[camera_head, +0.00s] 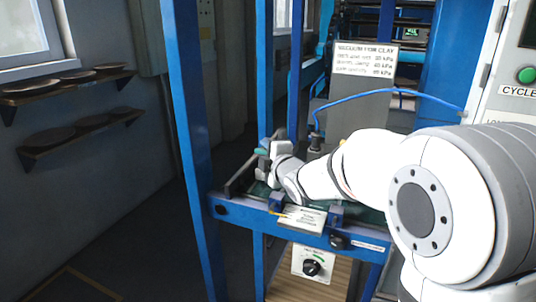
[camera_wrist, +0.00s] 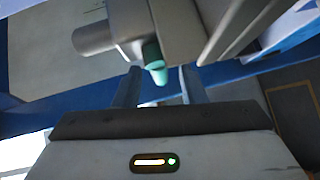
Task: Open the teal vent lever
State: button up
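The teal vent lever (camera_wrist: 154,62) shows in the wrist view as a short rounded teal tip on a grey fitting (camera_wrist: 95,38). My gripper (camera_wrist: 160,76) has its two fingers apart. The teal tip lies in line with the gap between them, at or just beyond the fingertips; I cannot tell whether either finger touches it. In the head view a small patch of teal (camera_head: 260,152) shows beside my gripper (camera_head: 268,148), at the left end of the blue frame. My gripper and wrist hide most of the fitting there.
A blue post (camera_head: 190,130) stands left of my gripper. A blue rail (camera_head: 290,225) with a small label plate (camera_head: 298,218) runs below my arm. A black knob (camera_head: 312,267) is under it. A blue hose (camera_head: 380,95) arches behind. Wall shelves are at far left.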

jog(key=shift+c, duration=0.3)
grip_shut()
